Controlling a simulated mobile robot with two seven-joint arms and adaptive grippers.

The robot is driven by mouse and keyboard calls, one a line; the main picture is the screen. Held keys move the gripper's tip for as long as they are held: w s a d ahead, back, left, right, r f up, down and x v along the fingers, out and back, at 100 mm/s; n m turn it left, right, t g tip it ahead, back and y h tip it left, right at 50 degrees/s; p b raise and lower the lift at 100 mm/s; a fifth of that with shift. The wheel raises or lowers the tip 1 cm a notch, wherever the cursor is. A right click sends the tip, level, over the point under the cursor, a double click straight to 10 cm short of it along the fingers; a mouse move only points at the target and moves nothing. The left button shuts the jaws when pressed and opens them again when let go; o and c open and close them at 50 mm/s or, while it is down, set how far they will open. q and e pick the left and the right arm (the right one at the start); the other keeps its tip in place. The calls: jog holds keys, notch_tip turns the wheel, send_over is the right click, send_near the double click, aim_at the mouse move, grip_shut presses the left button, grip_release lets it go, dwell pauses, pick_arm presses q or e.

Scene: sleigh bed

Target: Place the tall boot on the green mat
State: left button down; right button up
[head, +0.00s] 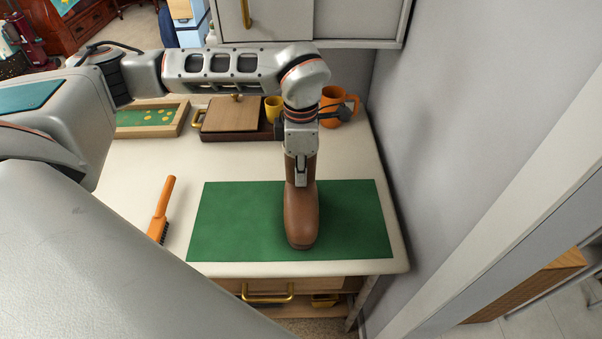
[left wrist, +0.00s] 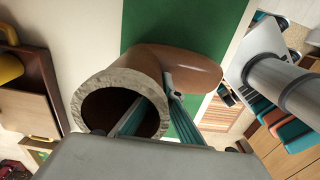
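The tall boot (head: 301,217) is brown and stands upright over the right half of the green mat (head: 235,222), toe towards the front edge. My left gripper (head: 301,174) comes down at its shaft from above. In the left wrist view, the boot (left wrist: 192,68) shows its pale, thick rim and dark opening. One finger reaches into the opening and the other lies outside the shaft, so the gripper (left wrist: 155,100) appears shut on the boot's wall. The mat (left wrist: 185,25) lies beneath the boot; the sole's contact is hidden. My right gripper is not in view.
An orange-handled brush (head: 162,208) lies left of the mat. Behind are a wooden box (head: 230,115), a yellow cup (head: 273,108), an orange mug (head: 335,103) and a green-lined tray (head: 146,118). A cabinet (head: 345,20) hangs above; a wall (head: 450,110) bounds the right side.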

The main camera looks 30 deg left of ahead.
pick_arm(q)
jog(key=shift+f, duration=0.2)
jog(key=c, duration=2.3)
grip_release()
jog(key=shift+r, duration=0.15)
notch_tip(320, 180, up, 12)
jog(key=shift+r, duration=0.1)
